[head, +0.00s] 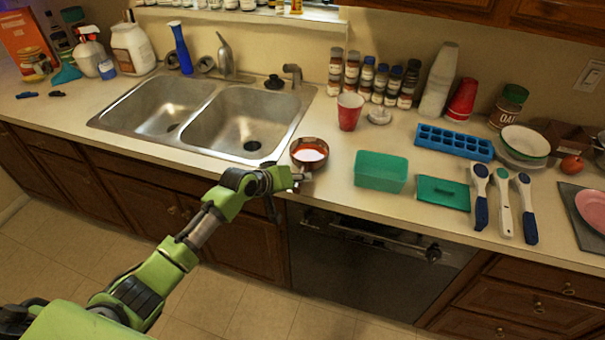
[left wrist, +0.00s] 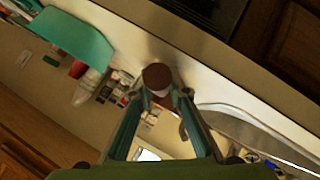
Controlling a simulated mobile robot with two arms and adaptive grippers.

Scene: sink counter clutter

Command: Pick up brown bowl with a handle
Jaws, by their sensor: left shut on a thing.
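The brown bowl (head: 309,145) has a reddish inside and a pale bottom. In the head view it is at the counter's front edge, just right of the sink. My left gripper (head: 298,178) is at its near side, where the handle is, and is shut on it. In the left wrist view a brown part of the bowl (left wrist: 157,77) shows at the tips of my left gripper (left wrist: 164,96). The gripper hides most of the handle. I cannot tell whether the bowl touches the counter. My right gripper is not in view.
The double sink (head: 240,122) is left of the bowl. A red cup (head: 349,111) stands behind it. A green container (head: 381,171) and its lid (head: 443,193) are to the right. A blue ice tray (head: 454,143) and several blue-handled utensils (head: 503,200) lie farther right.

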